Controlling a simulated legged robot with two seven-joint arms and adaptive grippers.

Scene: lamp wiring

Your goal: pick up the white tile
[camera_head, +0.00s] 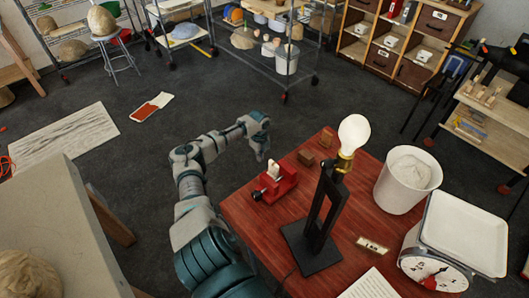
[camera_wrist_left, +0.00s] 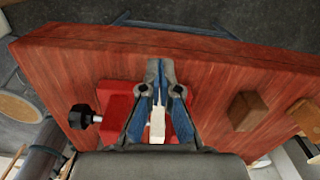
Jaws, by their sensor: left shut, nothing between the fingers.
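A small white tile (camera_head: 273,170) stands upright in a red vise (camera_head: 284,187) on the left part of the red wooden table. In the left wrist view the white tile (camera_wrist_left: 157,126) shows between the blue-grey fingers, with the red vise (camera_wrist_left: 115,112) around it and its black knob to the left. My left gripper (camera_head: 262,154) is just beyond the vise in the head view, shut and empty. Its fingertips (camera_wrist_left: 161,68) meet past the tile in the wrist picture. I cannot tell its exact height above the vise. My right gripper is not in view.
Two brown wooden blocks (camera_head: 306,157) sit right of the vise. A black lamp stand (camera_head: 318,222) with a lit bulb (camera_head: 354,134) rises close by. A white bucket (camera_head: 406,182), a scale (camera_head: 465,235) and a small label plate (camera_head: 373,246) stand or lie farther right.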

